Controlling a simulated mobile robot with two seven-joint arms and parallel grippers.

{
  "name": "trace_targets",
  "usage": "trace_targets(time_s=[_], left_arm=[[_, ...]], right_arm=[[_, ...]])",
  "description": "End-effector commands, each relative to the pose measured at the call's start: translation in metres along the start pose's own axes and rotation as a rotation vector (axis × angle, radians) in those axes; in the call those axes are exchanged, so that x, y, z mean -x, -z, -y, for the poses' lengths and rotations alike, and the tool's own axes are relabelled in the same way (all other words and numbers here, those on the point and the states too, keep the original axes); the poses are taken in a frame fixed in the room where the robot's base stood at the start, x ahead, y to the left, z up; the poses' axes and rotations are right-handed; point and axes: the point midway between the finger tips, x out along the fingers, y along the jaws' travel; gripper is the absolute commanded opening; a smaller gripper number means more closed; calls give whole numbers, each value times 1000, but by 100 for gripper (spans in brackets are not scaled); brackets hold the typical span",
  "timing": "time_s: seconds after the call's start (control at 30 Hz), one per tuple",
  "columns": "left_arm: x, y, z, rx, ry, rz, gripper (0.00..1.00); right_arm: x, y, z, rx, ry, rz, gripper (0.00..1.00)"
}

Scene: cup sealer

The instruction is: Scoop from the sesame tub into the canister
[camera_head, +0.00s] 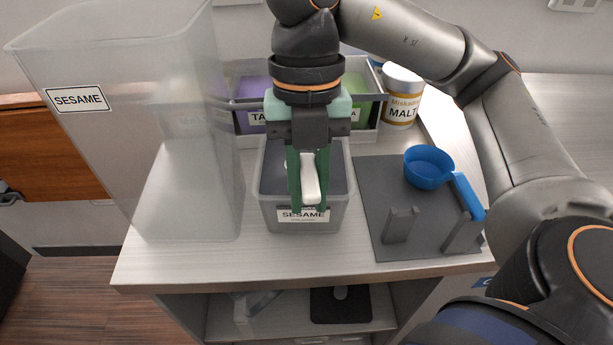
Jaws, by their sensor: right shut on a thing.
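The sesame tub (303,222) is a grey, translucent box with a SESAME label, standing on the counter in the middle of the view. Its dark contents show around my gripper. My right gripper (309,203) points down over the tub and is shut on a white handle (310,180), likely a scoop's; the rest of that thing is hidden. The canister (160,150) is a tall clear box with a SESAME label, standing left of the tub. It looks empty. My left gripper is not in view.
A blue scoop (428,168) rests on a grey mat (372,190) with upright holders at right. Behind the tub are a purple tub (252,115), a green tub (362,112) and a white MALT jar (401,95). The counter's front edge is close.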

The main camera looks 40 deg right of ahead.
Motion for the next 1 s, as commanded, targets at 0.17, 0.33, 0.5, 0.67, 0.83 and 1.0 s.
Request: trace_targets(time_s=[0.17, 0.33, 0.5, 0.67, 0.83, 1.0], left_arm=[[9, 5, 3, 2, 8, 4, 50], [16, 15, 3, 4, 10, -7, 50], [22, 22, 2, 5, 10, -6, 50], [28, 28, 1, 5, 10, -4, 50], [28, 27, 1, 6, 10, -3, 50], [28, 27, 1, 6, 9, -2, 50]], right_arm=[[16, 3, 0, 0, -1, 1, 0], [28, 5, 0, 0, -1, 1, 0], [39, 8, 0, 0, -2, 1, 0], [49, 10, 0, 0, -1, 0, 0], [49, 10, 0, 0, -1, 0, 0], [49, 10, 0, 0, -1, 0, 0]])
